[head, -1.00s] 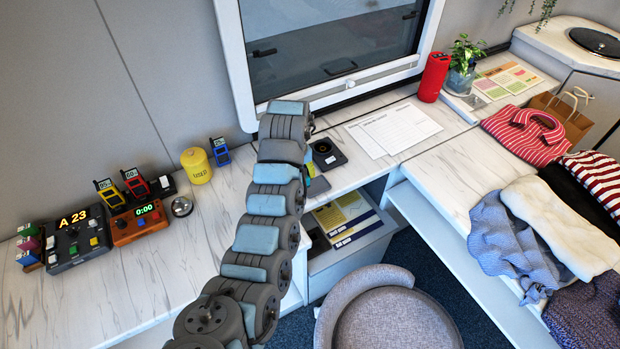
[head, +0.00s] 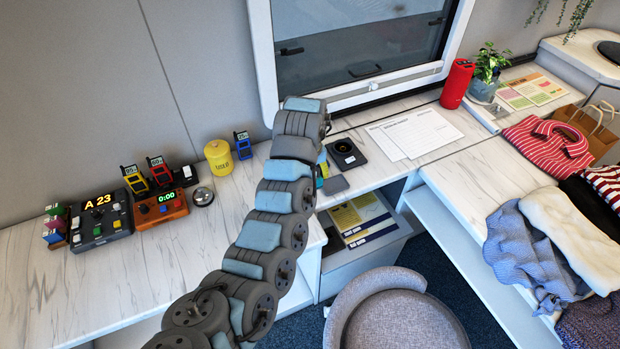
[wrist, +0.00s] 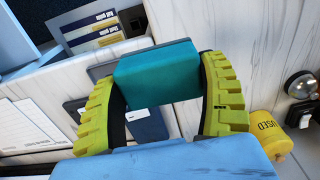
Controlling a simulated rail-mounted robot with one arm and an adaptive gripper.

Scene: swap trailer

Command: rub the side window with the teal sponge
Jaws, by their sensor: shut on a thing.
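My gripper (wrist: 158,78) has yellow-green ribbed fingers and is shut on the teal sponge (wrist: 157,72), one finger on each side of it. The sponge is a plain block held over the marbled counter; its exact height is hard to tell. In the head view the gripper is mostly hidden behind my arm, with only a bit of yellow and teal showing. The side window (head: 360,45), with a white frame, stands in the wall behind the counter. My raised arm crosses its lower left corner in the picture. The window is not in the wrist view.
A red speaker (head: 457,84) and potted plant (head: 487,66) stand farther right.

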